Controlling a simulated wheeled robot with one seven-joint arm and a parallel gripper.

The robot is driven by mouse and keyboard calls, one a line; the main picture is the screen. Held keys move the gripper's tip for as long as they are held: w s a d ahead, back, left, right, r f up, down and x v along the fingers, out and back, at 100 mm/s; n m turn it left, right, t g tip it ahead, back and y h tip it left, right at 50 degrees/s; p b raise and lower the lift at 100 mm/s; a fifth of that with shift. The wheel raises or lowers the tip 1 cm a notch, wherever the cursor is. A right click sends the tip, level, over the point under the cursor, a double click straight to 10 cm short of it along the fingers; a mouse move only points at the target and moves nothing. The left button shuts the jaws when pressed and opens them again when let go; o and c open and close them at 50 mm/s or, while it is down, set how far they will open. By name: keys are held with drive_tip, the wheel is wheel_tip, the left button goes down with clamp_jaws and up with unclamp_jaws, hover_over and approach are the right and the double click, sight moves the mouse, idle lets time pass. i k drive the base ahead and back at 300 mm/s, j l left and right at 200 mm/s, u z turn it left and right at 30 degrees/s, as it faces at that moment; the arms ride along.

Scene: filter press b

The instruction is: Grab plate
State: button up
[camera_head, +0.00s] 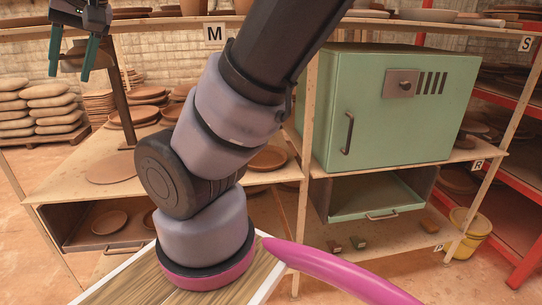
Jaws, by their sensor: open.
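My gripper (69,74) is at the upper left, fingers pointing down and apart. A small brown thing (70,62) shows between or behind the fingers; I cannot tell whether they touch it. Brown plates lie in a stack (146,94) on the left shelf, with more plates (133,117) in front of it. A flat round disc (110,168) lies nearer on the shelf. A plate (109,222) sits in the open drawer below. Another plate (267,159) is right of my arm, which partly hides it. The task does not single out one plate.
A green cabinet (365,110) with a shut door stands at the right, above an open green drawer (377,198). A dark post (121,105) rises from the left shelf. Wooden shelf uprights (307,130) divide the bays. A yellow bucket (470,232) stands at the lower right.

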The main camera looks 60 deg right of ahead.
sight(272, 158)
drive_tip(key=z, duration=1.8)
drive_tip(key=j+z, duration=0.1)
drive_tip(key=j, duration=0.4)
drive_tip(key=k+j+z, duration=0.1)
drive_tip(key=j, duration=0.4)
drive_tip(key=j+z, duration=0.15)
drive_tip(key=j, duration=0.35)
drive_tip(key=k+j+z, duration=0.1)
drive_tip(key=j, duration=0.4)
drive_tip(key=k, duration=0.05)
